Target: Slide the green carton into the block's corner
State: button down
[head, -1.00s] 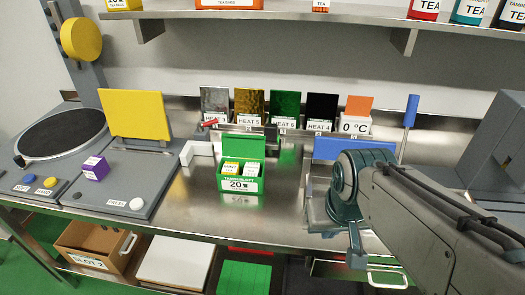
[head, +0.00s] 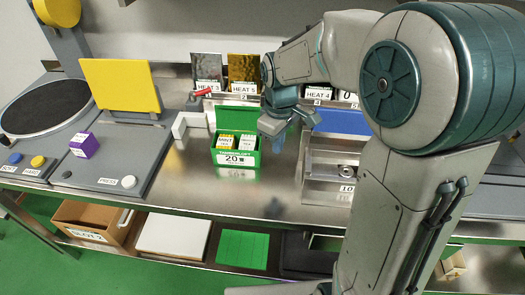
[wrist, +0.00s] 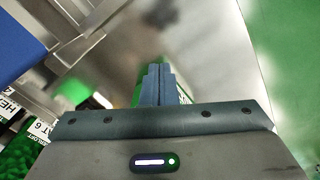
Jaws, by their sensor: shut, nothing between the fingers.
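The green carton (head: 224,159) stands upright on the steel counter with its lid raised.
A grey press panel with a purple box (head: 83,146) and a yellow plate (head: 120,86) is at left. Heat-labelled swatches (head: 242,72) stand behind. A metal fixture with a blue panel (head: 341,121) is to the right. The counter's front edge is close before the carton.

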aim_at(237, 158)
jog(key=f, duration=1)
jog(key=shift+w+a+f, duration=0.15)
jog(key=shift+w+f, duration=0.05)
jog(key=shift+f, duration=0.1)
jog(key=shift+w+a+r+p, duration=0.15)
jog(key=shift+w+a+p, duration=0.55)
jog(key=shift+w+a, duration=0.65)
jog(key=shift+a, duration=0.2)
